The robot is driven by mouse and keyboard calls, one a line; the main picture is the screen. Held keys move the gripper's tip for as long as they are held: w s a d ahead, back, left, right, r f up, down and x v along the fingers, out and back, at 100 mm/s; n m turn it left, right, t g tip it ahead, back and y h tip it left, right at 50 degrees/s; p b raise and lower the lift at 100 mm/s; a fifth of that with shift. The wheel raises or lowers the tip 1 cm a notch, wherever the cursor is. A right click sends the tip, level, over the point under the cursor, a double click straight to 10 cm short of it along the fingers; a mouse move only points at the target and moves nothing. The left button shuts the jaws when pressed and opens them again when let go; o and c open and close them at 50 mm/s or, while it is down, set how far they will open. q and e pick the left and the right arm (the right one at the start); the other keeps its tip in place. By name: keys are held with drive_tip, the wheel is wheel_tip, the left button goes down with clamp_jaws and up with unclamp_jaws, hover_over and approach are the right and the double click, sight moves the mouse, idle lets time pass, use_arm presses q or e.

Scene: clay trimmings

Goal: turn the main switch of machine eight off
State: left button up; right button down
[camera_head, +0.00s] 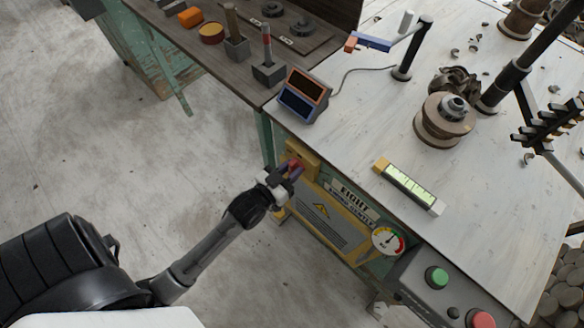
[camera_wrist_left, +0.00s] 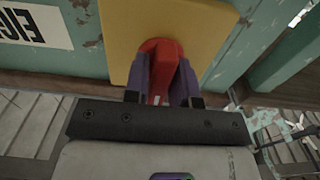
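The main switch is a red knob (camera_wrist_left: 160,58) on a yellow plate (camera_wrist_left: 202,28), on the front of the machine marked EIGHT. In the head view the yellow plate (camera_head: 303,154) is at the left end of the machine's front. My left gripper (camera_head: 290,170) reaches it from the lower left. In the left wrist view its two purple fingers (camera_wrist_left: 162,82) lie on both sides of the red knob, close against it, and look shut on it. The knob's grip points toward my gripper; part of it is hidden between the fingers. My right gripper is not in view.
The EIGHT label (camera_head: 354,194) and a dial gauge (camera_head: 388,240) are right of the switch. A green button (camera_head: 436,277) and a red button (camera_head: 480,318) sit on a grey box. A two-part display (camera_head: 304,95) stands on the worktop above. Open floor lies to the left.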

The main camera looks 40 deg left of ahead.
use_arm(q)
clamp_jaws()
drive_tip(key=shift+r+n+p, duration=0.2)
drive_tip(key=shift+n+p, duration=0.2)
drive_tip(key=shift+p, duration=0.45)
drive_tip(key=n+p, duration=0.6)
drive_tip(key=p, duration=0.1)
drive_tip(key=shift+a, duration=0.1)
drive_tip(key=shift+n+p, duration=0.3)
drive_tip(key=shift+n, duration=0.1)
drive_tip(key=shift+f+n+p, duration=0.1)
drive_tip(key=shift+n+p, duration=0.45)
drive_tip(key=shift+n, duration=0.45)
drive_tip(key=n+p, duration=0.1)
drive_tip(key=n, duration=0.1)
drive_tip(key=shift+f+n, duration=0.1)
drive_tip(key=shift+n, duration=0.2)
drive_tip(key=n, duration=0.3)
drive_tip(key=shift+f+n, duration=0.1)
drive_tip(key=shift+n, duration=1.4)
